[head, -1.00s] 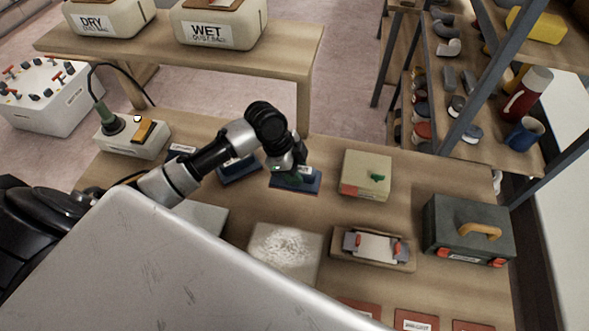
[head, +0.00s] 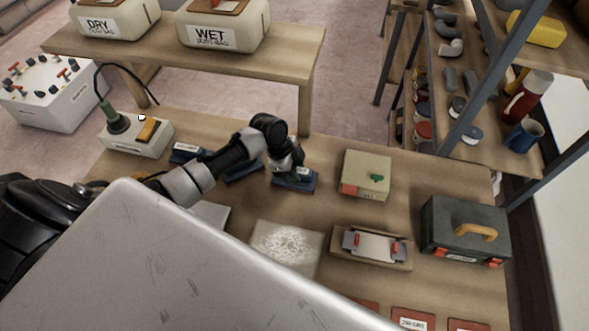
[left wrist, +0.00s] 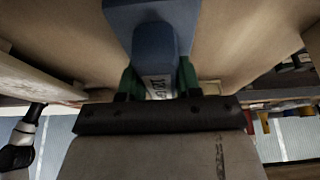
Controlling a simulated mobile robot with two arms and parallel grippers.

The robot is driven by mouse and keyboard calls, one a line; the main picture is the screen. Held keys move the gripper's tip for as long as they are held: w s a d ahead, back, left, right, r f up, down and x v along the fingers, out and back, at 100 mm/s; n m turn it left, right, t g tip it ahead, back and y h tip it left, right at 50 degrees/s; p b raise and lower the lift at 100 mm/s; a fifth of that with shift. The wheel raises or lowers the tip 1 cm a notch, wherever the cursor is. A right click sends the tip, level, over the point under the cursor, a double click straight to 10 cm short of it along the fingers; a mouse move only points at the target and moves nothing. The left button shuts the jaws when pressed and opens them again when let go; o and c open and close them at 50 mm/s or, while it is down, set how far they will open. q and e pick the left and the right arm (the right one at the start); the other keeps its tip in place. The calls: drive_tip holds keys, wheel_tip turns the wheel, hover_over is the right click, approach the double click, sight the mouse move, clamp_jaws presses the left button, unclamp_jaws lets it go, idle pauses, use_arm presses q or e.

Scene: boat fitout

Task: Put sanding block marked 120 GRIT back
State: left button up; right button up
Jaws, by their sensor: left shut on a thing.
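The sanding block (head: 298,182) is blue with a raised grip and stands on or just above the workbench, right of two similar blue blocks (head: 243,171). My left gripper (head: 288,168) is over it, shut on its grip. In the left wrist view the block (left wrist: 152,30) sits between the green fingertips (left wrist: 160,80), and its white label reads "120", partly hidden by the gripper. Whether its underside touches the bench I cannot tell. Red labelled mats (head: 412,319) lie at the bench's front edge, partly cut off by the frame. My right gripper is not in view.
A beige box (head: 366,173) with a green knob is right of the block. A tray (head: 371,246) with a clamped sheet, a dusty pale panel (head: 285,246) and a dark toolbox (head: 467,229) stand nearer the front. Shelves (head: 490,145) border the right.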

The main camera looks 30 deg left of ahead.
use_arm(q)
drive_tip(key=o, duration=0.5)
drive_tip(key=shift+f, duration=0.1)
drive_tip(key=o, duration=0.4)
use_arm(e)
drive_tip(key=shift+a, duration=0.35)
use_arm(q)
drive_tip(key=shift+r, duration=0.25)
drive_tip(key=shift+a+r, duration=0.15)
drive_tip(key=shift+r, duration=0.05)
drive_tip(key=b+v, duration=0.1)
drive_tip(key=v, duration=0.5)
drive_tip(key=shift+r, duration=0.15)
drive_tip(key=shift+a+r, duration=0.1)
drive_tip(key=shift+r, duration=0.2)
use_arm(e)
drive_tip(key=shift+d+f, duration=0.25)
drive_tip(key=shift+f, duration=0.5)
